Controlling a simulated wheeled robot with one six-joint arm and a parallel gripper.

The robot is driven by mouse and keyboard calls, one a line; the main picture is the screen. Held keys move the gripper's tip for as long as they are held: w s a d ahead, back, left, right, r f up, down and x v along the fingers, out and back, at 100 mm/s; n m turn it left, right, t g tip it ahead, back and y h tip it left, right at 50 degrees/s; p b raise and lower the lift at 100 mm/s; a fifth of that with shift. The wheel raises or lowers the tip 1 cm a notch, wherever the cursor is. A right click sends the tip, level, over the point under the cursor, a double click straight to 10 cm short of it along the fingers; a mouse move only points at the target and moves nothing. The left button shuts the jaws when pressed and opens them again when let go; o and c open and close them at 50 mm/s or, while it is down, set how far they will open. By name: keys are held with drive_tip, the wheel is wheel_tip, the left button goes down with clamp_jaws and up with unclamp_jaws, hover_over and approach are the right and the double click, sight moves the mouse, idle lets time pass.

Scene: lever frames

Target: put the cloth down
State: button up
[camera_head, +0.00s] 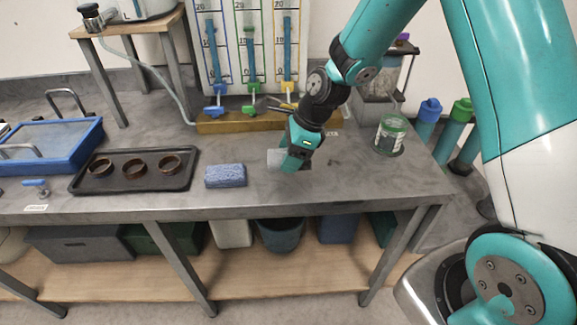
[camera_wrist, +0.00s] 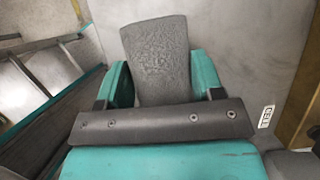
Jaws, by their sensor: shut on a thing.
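My gripper (camera_head: 288,161) is low over the grey bench top (camera_head: 330,185), toward its front middle. It is shut on a grey cloth (camera_head: 274,159), which sticks out to the left of the fingers. In the wrist view the cloth (camera_wrist: 157,52) is a dark grey textured piece between the teal fingers of my gripper (camera_wrist: 163,76). I cannot tell whether the cloth touches the bench.
A blue sponge (camera_head: 225,176) lies to the left of my gripper. Further left is a black tray (camera_head: 120,187) with three brown rings. A glass jar (camera_head: 390,136) stands to the right. A lever panel (camera_head: 255,121) stands behind. Bench between gripper and jar is clear.

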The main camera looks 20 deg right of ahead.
sight(289, 176)
drive_tip(key=shift+f, duration=2.1)
drive_tip(key=shift+f, duration=0.1)
drive_tip(key=o, duration=1)
drive_tip(key=shift+c, duration=0.2)
